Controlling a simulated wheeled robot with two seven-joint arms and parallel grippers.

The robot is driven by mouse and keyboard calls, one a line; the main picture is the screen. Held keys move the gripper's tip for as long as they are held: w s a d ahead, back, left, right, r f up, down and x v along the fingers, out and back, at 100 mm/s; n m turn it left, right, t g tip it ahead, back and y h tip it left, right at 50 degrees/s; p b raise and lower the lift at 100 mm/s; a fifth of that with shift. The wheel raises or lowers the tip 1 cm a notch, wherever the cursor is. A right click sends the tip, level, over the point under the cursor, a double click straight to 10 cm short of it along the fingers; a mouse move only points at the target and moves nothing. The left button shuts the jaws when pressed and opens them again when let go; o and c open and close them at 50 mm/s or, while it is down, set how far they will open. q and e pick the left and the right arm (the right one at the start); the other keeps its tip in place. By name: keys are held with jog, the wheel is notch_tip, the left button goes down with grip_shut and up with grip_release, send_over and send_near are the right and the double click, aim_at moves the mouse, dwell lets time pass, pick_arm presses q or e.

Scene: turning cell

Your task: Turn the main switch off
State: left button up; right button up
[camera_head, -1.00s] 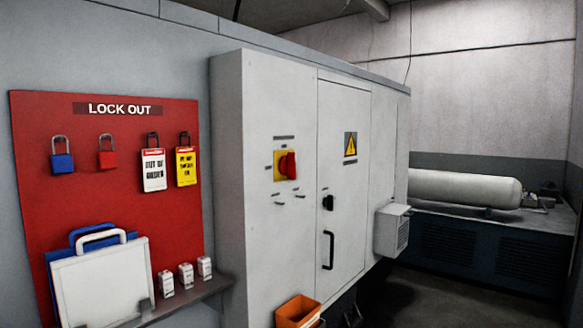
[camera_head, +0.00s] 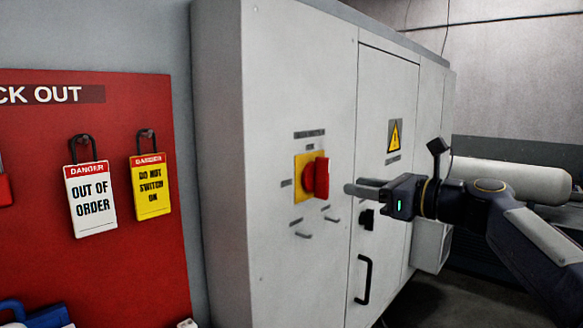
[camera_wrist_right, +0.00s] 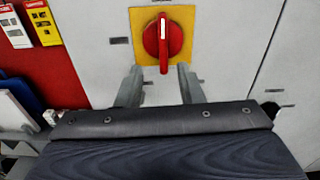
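The main switch (camera_head: 315,177) is a red rotary handle on a yellow plate (camera_head: 299,186), on the front of the grey cabinet. In the right wrist view the switch (camera_wrist_right: 163,38) stands with its handle upright, a white mark at its top. My right gripper (camera_head: 352,188) reaches in from the right in the head view, its fingertips a little to the right of the switch and apart from it. In the right wrist view its two fingers (camera_wrist_right: 159,80) are spread, below the handle on either side, with nothing between them. My left gripper is not in view.
A red lock-out board (camera_head: 100,260) with hanging danger tags (camera_head: 91,198) is left of the cabinet. The cabinet door has a black handle (camera_head: 363,279) and a dark latch (camera_head: 366,219) below my right gripper. A white tank (camera_head: 505,178) lies behind my right arm.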

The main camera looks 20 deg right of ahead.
aim_at(329, 174)
jog(key=shift+m, duration=0.3)
jog(key=x, duration=0.2)
jog(key=r+p+x, duration=0.1)
jog(key=x, duration=0.2)
jog(key=p+x, duration=0.1)
jog(key=x, duration=0.2)
jog(key=shift+w+d+r, duration=0.15)
jog(key=shift+w+r, duration=0.1)
jog(key=shift+r, duration=0.05)
grip_shut()
